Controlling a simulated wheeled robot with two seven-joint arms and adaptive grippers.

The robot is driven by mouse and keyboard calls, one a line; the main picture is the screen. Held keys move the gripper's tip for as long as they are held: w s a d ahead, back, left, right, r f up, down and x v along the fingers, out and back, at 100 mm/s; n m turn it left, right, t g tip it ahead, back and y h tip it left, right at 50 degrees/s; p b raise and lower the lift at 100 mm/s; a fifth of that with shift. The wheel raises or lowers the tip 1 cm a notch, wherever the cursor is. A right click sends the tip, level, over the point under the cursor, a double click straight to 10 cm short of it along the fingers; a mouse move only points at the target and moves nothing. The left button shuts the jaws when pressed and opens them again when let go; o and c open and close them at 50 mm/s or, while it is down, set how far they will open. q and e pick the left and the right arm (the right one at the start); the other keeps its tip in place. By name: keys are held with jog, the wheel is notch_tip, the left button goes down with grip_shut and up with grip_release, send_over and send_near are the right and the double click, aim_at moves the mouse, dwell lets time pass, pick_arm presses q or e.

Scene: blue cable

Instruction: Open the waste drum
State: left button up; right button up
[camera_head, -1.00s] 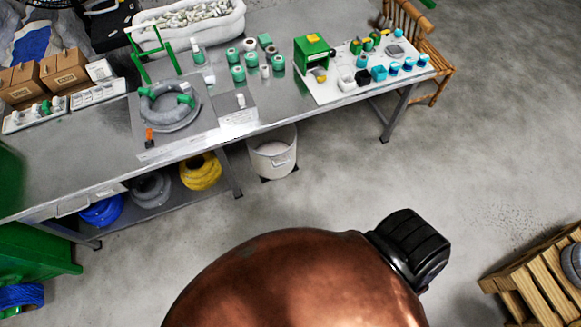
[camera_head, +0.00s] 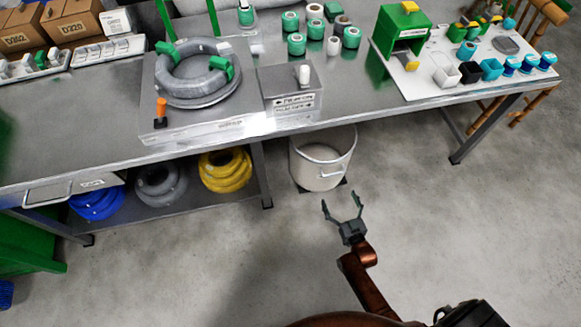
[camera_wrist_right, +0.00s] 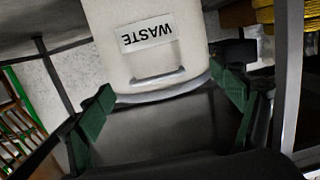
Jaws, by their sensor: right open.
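The waste drum (camera_head: 322,168) is a whitish bin on the floor at the front edge of the workbench. In the right wrist view the drum (camera_wrist_right: 190,55) shows close up, with an upside-down "WASTE" label (camera_wrist_right: 147,33) and a handle-like bar (camera_wrist_right: 158,77) on its wall. My left gripper is out of view.
The metal workbench (camera_head: 70,165) stands behind and above the drum. A bench leg (camera_head: 261,175) is left of it. Blue, grey and yellow coils (camera_head: 225,170) lie on the lower shelf. The floor (camera_head: 440,230) to the right is clear.

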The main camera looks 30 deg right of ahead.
aim_at(334, 174)
jog(key=shift+m+t+h, duration=0.4)
jog(key=shift+t+h, duration=0.2)
jog(key=shift+t, duration=0.1)
jog(key=shift+d+r+b+x, duration=0.1)
jog(key=shift+r+b+x, duration=0.2)
jog(key=shift+b+x, duration=1.1)
jog(key=shift+d+r+b+x, duration=0.15)
jog(key=shift+r+b+x, duration=0.25)
jog(key=shift+x, duration=1.85)
jog(key=shift+d+r+b+x, duration=0.1)
jog(key=shift+r+b+x, duration=0.15)
jog(key=shift+b+x, duration=1.15)
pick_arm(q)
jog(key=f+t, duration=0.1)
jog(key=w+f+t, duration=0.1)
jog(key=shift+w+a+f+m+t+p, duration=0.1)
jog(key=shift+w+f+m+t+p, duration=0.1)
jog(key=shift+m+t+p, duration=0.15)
pick_arm(e)
jog(key=shift+w+d, duration=0.1)
jog(key=shift+w, duration=0.2)
jog(key=shift+c, duration=0.7)
